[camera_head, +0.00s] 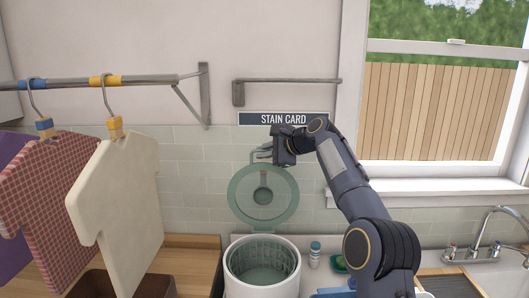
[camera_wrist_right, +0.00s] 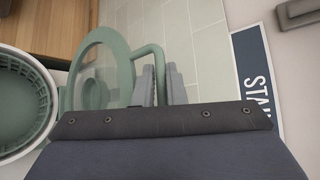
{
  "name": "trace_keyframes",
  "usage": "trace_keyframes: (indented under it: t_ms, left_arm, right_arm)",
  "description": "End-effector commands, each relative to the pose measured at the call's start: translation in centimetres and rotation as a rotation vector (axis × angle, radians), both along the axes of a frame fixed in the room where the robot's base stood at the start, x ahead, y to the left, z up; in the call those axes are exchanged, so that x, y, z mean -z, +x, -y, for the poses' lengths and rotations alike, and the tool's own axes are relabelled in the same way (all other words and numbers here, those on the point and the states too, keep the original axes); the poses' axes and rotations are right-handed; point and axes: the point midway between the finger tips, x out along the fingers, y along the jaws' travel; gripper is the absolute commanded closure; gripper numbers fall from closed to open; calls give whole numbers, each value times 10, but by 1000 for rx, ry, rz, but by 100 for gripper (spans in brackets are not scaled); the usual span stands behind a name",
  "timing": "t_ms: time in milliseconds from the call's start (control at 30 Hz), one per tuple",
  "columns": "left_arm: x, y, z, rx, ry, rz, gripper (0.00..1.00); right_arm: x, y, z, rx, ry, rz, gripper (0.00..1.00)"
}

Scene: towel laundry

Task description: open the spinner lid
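The spinner (camera_head: 262,278) is a white round tub with a green slotted basket inside. Its lid (camera_head: 236,204), a green ring with a clear middle, stands raised and upright behind the open tub. My right gripper (camera_head: 265,153) is at the handle on the lid's top edge. In the right wrist view, the two grey fingers (camera_wrist_right: 163,84) close in on either side of the green handle (camera_wrist_right: 152,49), and the lid (camera_wrist_right: 72,82) is beside them. The spinner (camera_wrist_right: 48,78) shows at the left there. My left gripper is out of view.
A checked shirt (camera_head: 60,190) and a cream shirt (camera_head: 125,195) hang from the rail at left. A wooden counter (camera_head: 190,262), a small bottle (camera_head: 315,255) and a sink tap (camera_head: 485,240) flank the spinner. A STAIN CARD sign (camera_head: 283,118) is on the wall close above my gripper.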

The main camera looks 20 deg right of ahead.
Motion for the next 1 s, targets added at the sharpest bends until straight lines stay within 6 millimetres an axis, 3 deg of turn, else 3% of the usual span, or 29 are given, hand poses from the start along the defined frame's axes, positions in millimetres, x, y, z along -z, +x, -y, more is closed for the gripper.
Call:
trace_keyframes:
  t_ms: [33, 133, 467, 800, 1000]
  left_arm:
    - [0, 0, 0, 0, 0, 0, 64]
    - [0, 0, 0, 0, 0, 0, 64]
    - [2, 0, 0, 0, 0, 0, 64]
    - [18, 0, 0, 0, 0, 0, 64]
    - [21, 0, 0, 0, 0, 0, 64]
  right_arm:
    - [2, 0, 0, 0, -1, -4, 83]
    - [2, 0, 0, 0, -1, -3, 70]
    - [0, -3, 2, 2, 1, -1, 69]
    - [-23, -46, 26, 3, 0, 2, 69]
    - [-31, -61, 33, 1, 1, 0, 69]
